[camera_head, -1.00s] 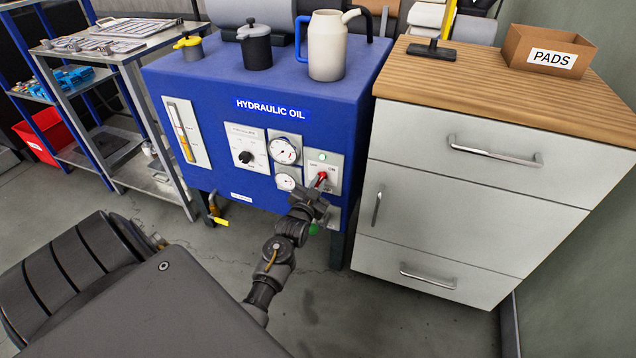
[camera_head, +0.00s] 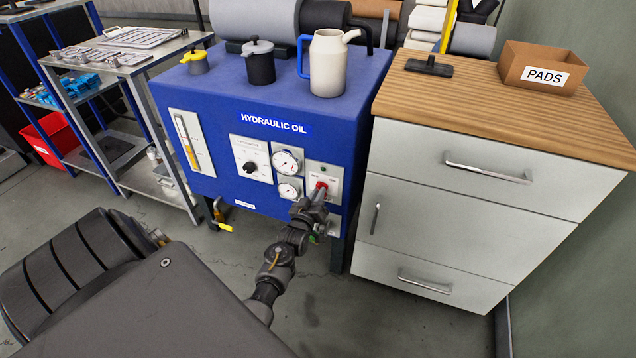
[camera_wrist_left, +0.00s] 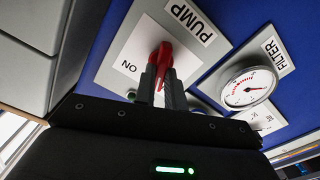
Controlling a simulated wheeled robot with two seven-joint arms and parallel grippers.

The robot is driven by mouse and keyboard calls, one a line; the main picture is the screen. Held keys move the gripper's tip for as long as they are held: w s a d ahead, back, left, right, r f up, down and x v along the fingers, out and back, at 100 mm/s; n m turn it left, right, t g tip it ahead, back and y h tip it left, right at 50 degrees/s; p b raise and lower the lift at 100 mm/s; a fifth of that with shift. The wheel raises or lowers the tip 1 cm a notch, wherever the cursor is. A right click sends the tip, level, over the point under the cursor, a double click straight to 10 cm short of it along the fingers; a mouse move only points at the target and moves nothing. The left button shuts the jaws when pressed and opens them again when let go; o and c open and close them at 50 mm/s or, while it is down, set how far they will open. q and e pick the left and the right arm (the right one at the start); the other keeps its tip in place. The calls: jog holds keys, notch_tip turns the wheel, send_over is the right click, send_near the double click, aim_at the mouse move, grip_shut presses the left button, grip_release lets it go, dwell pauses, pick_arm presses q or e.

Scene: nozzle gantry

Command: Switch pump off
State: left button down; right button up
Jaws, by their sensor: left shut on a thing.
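The pump switch plate (camera_head: 333,181) is on the right of the blue hydraulic oil unit's front (camera_head: 225,181). Its red handle (camera_head: 321,186) shows between my left gripper's fingers. My left gripper (camera_head: 318,193) reaches up to it from below. In the left wrist view the fingers (camera_wrist_left: 163,90) are shut on the red handle (camera_wrist_left: 166,59), with the PUMP and ON labels visible on the plate (camera_wrist_left: 135,50). The OFF label is not readable there. The small lamp (camera_head: 323,168) above the handle looks dark green. My right gripper is not in view.
Gauges (camera_head: 287,162) and a dial (camera_head: 250,167) sit left of the switch. A white drawer cabinet (camera_head: 455,215) stands close on the right. A yellow-handled valve (camera_head: 223,226) is below the unit. A cream jug (camera_head: 328,66) stands on top.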

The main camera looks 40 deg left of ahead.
pick_arm(q)
jog(key=shift+n, duration=0.6)
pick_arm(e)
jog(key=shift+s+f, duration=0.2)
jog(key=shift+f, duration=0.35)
pick_arm(q)
jog(key=shift+f, duration=0.1)
jog(key=c, duration=1.5)
grip_release()
jog(key=shift+o, duration=0.2)
